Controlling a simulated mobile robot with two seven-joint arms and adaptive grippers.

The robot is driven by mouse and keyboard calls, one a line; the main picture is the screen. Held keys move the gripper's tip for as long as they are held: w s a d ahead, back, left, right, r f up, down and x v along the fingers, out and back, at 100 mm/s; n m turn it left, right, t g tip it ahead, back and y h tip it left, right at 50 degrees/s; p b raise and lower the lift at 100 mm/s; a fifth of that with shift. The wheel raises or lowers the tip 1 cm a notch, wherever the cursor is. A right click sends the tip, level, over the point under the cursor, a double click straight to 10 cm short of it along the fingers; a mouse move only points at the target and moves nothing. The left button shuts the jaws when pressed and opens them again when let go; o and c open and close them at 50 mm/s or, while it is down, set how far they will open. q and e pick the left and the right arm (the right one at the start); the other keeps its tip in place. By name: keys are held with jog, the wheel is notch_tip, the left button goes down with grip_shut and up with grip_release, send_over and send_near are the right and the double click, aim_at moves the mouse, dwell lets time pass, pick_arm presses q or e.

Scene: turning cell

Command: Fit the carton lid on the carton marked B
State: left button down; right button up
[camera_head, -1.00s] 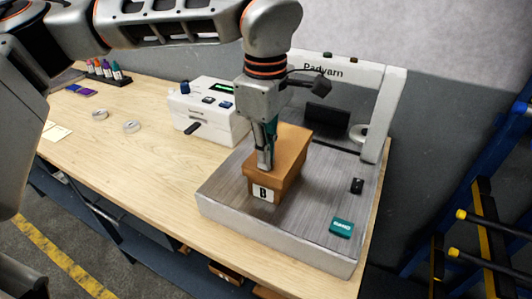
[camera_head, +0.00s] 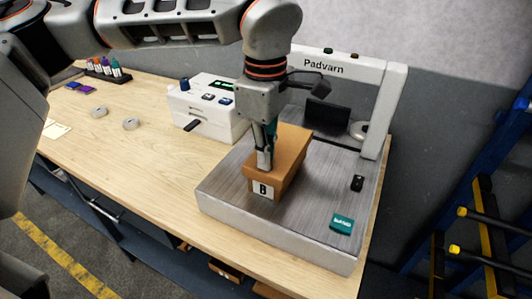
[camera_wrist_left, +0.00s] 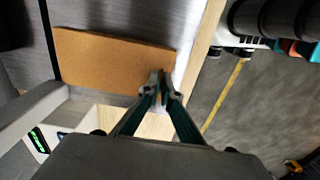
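The carton marked B (camera_head: 263,190) stands on the grey metal plate in the middle of the head view. Its white B label faces the front. The brown carton lid (camera_head: 289,144) lies over its top; the seam between them is too small to judge. In the left wrist view the lid (camera_wrist_left: 105,62) shows as a flat brown panel. My left gripper (camera_head: 264,158) points down at the lid's front-left end. Its fingertips (camera_wrist_left: 160,90) are nearly together, closed on the lid's edge. The carton's inside is hidden. My right gripper is not in view.
The plate (camera_head: 300,227) carries a teal tag (camera_head: 342,223) and a small black switch (camera_head: 357,183). A white Padvarn frame (camera_head: 380,110) rises behind it. A white box device (camera_head: 208,108) stands to the left.

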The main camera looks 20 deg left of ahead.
pick_arm(q)
jog(key=shift+f, duration=0.1)
dwell(0.8)
jog(key=c, duration=1.7)
grip_release()
jog(key=shift+r+p, duration=2.2)
jog(key=shift+r, duration=1.8)
jog(key=shift+s+f, duration=0.1)
